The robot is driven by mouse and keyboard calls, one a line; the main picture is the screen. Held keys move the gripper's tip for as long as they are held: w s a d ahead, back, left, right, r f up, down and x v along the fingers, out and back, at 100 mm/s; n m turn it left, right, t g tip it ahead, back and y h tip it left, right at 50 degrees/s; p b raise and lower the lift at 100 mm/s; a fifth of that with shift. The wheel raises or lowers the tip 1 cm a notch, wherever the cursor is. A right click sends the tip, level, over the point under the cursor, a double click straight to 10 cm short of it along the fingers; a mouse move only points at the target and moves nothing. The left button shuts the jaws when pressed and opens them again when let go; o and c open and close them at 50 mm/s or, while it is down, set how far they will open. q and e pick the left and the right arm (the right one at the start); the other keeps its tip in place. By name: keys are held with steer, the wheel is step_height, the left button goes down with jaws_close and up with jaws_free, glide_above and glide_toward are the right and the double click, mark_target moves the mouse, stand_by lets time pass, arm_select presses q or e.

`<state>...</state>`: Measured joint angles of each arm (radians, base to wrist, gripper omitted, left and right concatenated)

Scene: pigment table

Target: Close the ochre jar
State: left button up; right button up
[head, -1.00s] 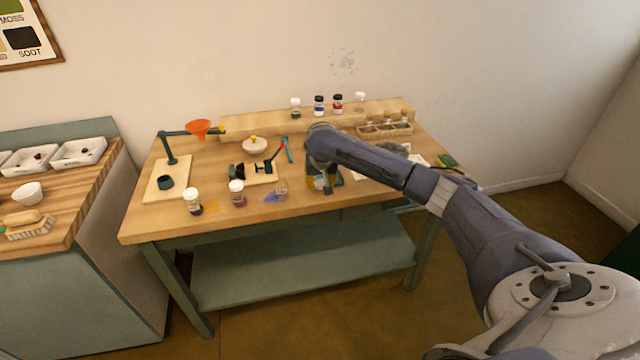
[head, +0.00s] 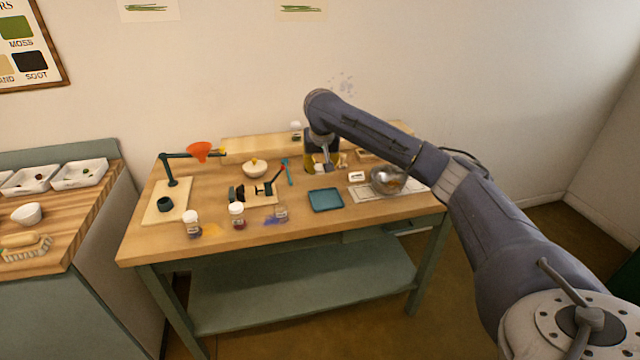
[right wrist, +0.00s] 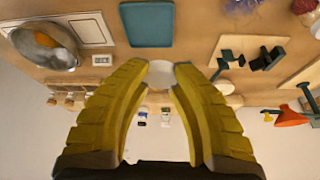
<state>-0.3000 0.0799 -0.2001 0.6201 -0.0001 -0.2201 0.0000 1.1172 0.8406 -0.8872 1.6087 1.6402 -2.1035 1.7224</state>
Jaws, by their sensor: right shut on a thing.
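My right gripper (head: 322,164) is above the back part of the table, pointing down. In the right wrist view its yellow fingers (right wrist: 168,80) are shut on a small pale round thing (right wrist: 160,73), which looks like a white lid. A white-capped jar (head: 192,224) stands at the front left beside an ochre powder patch (head: 211,230); I cannot tell surely that it is the ochre jar. A white-capped red jar (head: 237,216) stands to its right. My left gripper is not in view.
A blue tray (head: 326,199) lies empty in front of the gripper. A metal bowl (head: 388,181) is to the right. A raised shelf runs behind.

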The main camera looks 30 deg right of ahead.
mark_target(320, 168)
steer(key=shift+r, duration=2.5)
